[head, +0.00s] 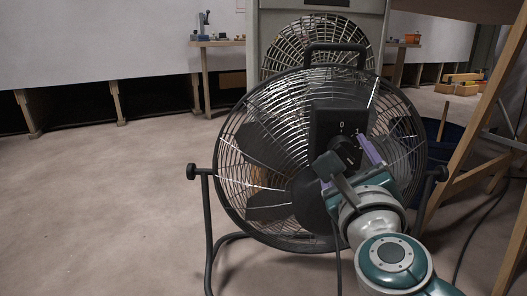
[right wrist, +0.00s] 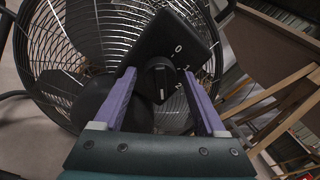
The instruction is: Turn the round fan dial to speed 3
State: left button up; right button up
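The fan (head: 265,150) is a round black floor fan in a wire cage on a tubular stand. Its black control box (head: 325,120) carries a dark round dial (head: 347,150) with a raised grip bar. The right wrist view shows the dial (right wrist: 158,75) with the white numbers 0, 1 and 2 beside it. A small white mark shows at the grip bar's lower end; I cannot tell whether it is a pointer or a number. My right gripper (right wrist: 158,76) is open, its purple fingers on either side of the dial. Contact is unclear. My left gripper is out of view.
A wooden trestle (head: 470,130) stands close on the right, with a dark blue bin (head: 440,138) behind it. A cable lies on the floor there. A workbench (head: 215,43) stands at the back. The floor on the left is clear.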

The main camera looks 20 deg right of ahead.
jog(key=shift+o, duration=0.3)
jog(key=shift+s+a, duration=0.25)
jog(key=shift+s, duration=0.25)
jog(key=p+v, duration=0.3)
jog(key=v, duration=0.5)
jog(key=shift+s+a, duration=0.2)
jog(key=shift+s, duration=0.15)
